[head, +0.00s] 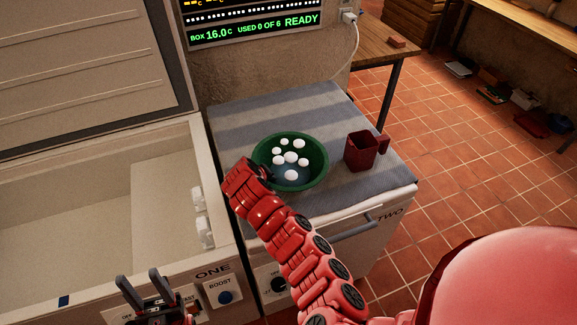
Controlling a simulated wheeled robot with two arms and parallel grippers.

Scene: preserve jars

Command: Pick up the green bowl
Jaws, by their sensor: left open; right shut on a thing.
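The green bowl (316,176) stands on the striped cloth over the right cabinet, with several white round pieces (291,158) in it. My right gripper (262,170) is at the bowl's left rim and shut on it; the wrist hides part of that rim. The bowl looks level, and I cannot tell whether it touches the cloth. My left gripper (155,288) is open and empty at the bottom left, in front of the chest marked ONE.
A dark red mug (362,152) stands close to the bowl's right on the striped cloth (285,105). The open chest (85,255) is at the left, its lid raised. A display (255,25) hangs behind. Cloth behind the bowl is clear.

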